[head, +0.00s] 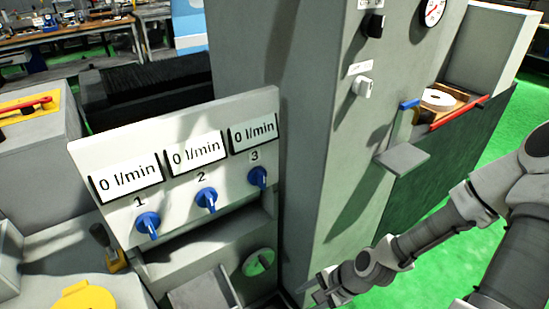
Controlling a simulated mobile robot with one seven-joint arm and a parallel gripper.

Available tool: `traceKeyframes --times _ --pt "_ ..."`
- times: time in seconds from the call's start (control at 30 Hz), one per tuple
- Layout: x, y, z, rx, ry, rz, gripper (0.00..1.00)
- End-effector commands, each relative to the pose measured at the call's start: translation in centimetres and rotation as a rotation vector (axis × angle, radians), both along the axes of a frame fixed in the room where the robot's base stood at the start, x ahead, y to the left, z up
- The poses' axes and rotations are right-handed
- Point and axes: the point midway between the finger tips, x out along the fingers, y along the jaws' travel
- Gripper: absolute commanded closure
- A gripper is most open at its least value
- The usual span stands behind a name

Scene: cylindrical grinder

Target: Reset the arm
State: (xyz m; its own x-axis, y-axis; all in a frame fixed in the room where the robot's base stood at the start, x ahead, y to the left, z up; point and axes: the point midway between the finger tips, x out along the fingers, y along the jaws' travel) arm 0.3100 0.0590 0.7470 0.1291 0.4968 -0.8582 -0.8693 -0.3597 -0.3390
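My arm (435,235) reaches in from the right edge of the head view. My gripper (322,292) is at its end, low in the picture, in front of the grey machine column and to the right of the flow panel. The gripper is small and dark here, so I cannot tell whether its fingers are open or shut. I see nothing clearly held in it.
The flow panel (95,150) has three blue knobs, numbered 1 to 3, under displays reading 0 l/min. A grey shelf (402,158) juts out near my arm. Green floor is free at right.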

Motion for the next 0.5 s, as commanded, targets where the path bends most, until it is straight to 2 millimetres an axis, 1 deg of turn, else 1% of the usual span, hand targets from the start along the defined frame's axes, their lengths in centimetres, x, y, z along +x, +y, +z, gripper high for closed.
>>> traceKeyframes --times 0.03,0.1,0.17,0.27,0.37,0.47,0.5 --pt "0.3 -0.9 0.9 -0.06 -0.019 0.048 0.5" --pt "0.6 -2.0 1.9 -0.133 -0.04 0.109 0.5" --pt "1.0 -2.9 2.9 -0.193 -0.06 0.158 0.5" --pt "1.9 -4.2 5.0 -0.29 -0.097 0.236 0.5" --pt "2.9 -5.2 7.5 -0.379 -0.142 0.307 0.5" --pt "3.9 -5.8 10.4 -0.461 -0.192 0.372 0.5" --pt "4.3 -5.9 11.7 -0.492 -0.212 0.395 0.5"
